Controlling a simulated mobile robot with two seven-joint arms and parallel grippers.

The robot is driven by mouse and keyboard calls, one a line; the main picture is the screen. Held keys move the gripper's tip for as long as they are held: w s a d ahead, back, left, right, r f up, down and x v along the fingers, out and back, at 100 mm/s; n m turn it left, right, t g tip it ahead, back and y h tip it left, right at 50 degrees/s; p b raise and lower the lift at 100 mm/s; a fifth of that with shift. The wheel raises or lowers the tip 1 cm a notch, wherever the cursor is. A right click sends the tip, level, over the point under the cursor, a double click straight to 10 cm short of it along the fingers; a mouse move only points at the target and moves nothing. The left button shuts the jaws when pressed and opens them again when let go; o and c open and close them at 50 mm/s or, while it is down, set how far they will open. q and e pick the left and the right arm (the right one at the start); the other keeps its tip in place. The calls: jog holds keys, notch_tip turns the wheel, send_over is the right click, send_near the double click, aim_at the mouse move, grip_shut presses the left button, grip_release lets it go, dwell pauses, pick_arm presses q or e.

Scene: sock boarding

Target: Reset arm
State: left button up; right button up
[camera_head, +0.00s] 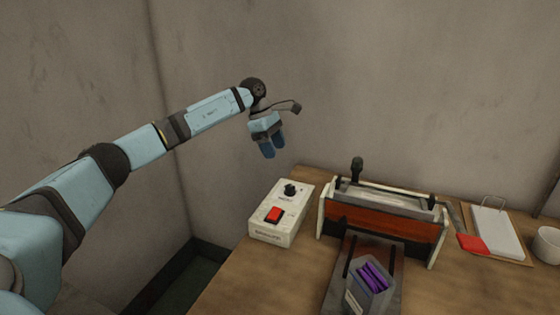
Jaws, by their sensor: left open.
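My left arm reaches in from the left side of the head view and stretches across toward the wall. My left gripper (269,149) hangs from its end with blue fingertips pointing down. It is open and empty, in the air above and behind the white control box, touching nothing. My right gripper is not in view.
The wooden table (235,290) holds a white control box (281,212) with a red switch, a boarding machine (384,214), a holder with purple items (369,283), a white pad (497,232), a red piece (471,243) and a white cup (547,244). Bare wall stands behind.

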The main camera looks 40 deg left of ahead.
pick_arm(q)
jog(key=shift+a+r, duration=0.2)
jog(key=shift+r, duration=0.3)
